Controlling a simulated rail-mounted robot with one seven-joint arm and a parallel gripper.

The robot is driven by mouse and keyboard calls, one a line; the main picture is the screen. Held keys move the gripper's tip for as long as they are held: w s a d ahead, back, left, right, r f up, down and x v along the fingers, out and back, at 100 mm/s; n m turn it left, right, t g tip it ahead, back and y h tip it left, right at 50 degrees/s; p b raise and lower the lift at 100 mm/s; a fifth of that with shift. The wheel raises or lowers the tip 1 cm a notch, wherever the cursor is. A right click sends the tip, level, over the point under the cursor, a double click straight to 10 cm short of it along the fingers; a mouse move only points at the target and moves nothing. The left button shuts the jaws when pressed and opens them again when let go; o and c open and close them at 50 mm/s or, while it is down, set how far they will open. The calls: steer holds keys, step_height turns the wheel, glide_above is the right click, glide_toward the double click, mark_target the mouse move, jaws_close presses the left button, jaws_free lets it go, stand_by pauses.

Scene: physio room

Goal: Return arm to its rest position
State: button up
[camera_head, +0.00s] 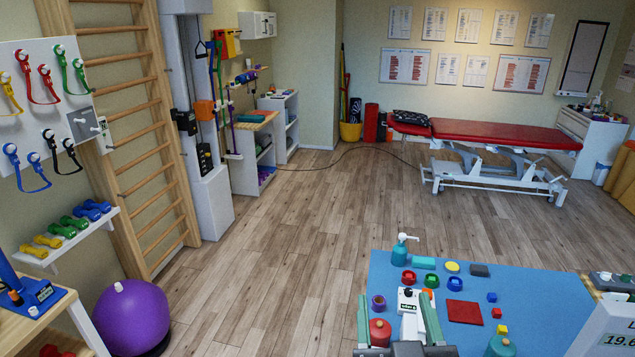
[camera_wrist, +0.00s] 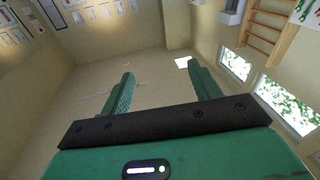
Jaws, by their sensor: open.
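My gripper (camera_head: 396,296) shows at the bottom of the head view, its two green fingers apart and pointing away from my body, over the near part of the blue mat. In the wrist view my gripper (camera_wrist: 160,70) has clear space between its fingers and holds nothing.
The blue mat (camera_head: 545,300) bears a teal pump bottle (camera_head: 401,250), small coloured bowls (camera_head: 431,282), a red square (camera_head: 464,312) and small cubes (camera_head: 491,297). A red weight (camera_head: 380,331) is close by the left finger. A white display (camera_head: 612,330) stands at right.

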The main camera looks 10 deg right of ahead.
steer(key=s+a+r+n+t+y, duration=0.1)
steer(key=s+a+r+t+y, duration=0.2)
steer(key=a+r, duration=0.5)
steer(key=s+a+r+t, duration=0.3)
steer(key=s+a+r, duration=0.25)
steer(key=r, duration=0.55)
step_height(320, 180, up, 18)
steer(key=s+a+y+p, duration=0.1)
steer(key=p, duration=1.6)
steer(key=shift+a, duration=0.3)
